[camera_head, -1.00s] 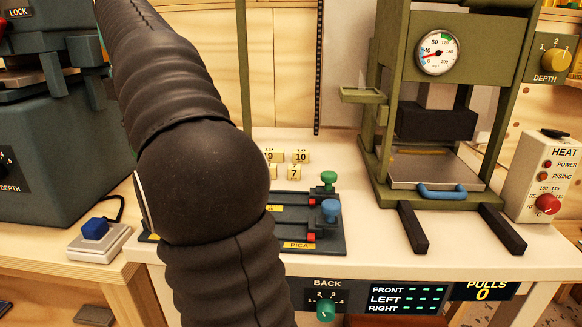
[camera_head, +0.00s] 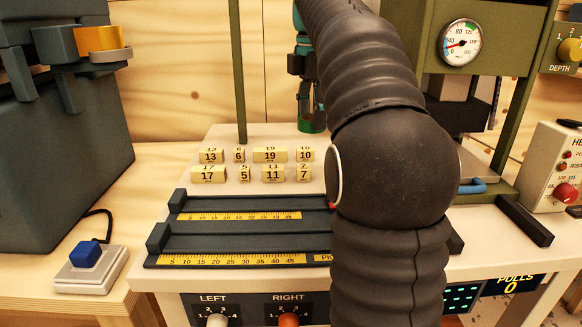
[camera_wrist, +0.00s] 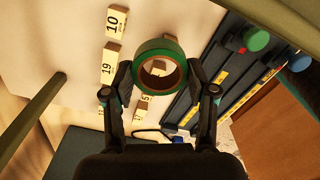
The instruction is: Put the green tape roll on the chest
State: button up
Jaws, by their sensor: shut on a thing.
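The green tape roll (camera_wrist: 160,48) is a short ring with a tan core, held between the two black fingers of my gripper (camera_wrist: 159,73) in the wrist view. My gripper is shut on the roll from both sides. In the head view my gripper (camera_head: 306,88) hangs above the back of the white table, with the green roll (camera_head: 313,124) at its lower end, partly hidden by my dark arm. I cannot make out a chest for certain in the head view; a brown wooden surface (camera_wrist: 272,120) shows at the right of the wrist view.
Number blocks (camera_head: 270,155) stand in rows on the white table (camera_head: 180,180), before a dark rack with yellow scales (camera_head: 240,216). A green post (camera_head: 238,70) rises left of my gripper. A press with a gauge (camera_head: 461,43) stands right. An orange roll (camera_head: 98,38) sits on the left machine.

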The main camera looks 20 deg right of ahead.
jog(key=m, duration=0.3)
jog(key=w+m, duration=0.1)
jog(key=m, duration=0.3)
jog(key=w+m, duration=0.1)
jog(key=m, duration=0.3)
jog(key=shift+a+r, duration=0.1)
jog(key=shift+r, duration=0.1)
jog(key=w+a+f+m, duration=0.2)
jog(key=a+m, duration=0.1)
jog(key=w+a+f+m+b, duration=0.1)
jog(key=w+a+f+m, duration=0.1)
jog(key=a+m, duration=0.2)
jog(key=w+a+f+m+b, duration=0.1)
jog(key=a+f+m, duration=0.2)
jog(key=a+m, duration=0.1)
jog(key=shift+w+a, duration=0.2)
jog(key=shift+w, duration=0.2)
jog(key=shift+f+b, duration=0.5)
jog(key=shift+f, duration=1.4)
jog(key=shift+f, duration=0.2)
jog(key=o, duration=1.1)
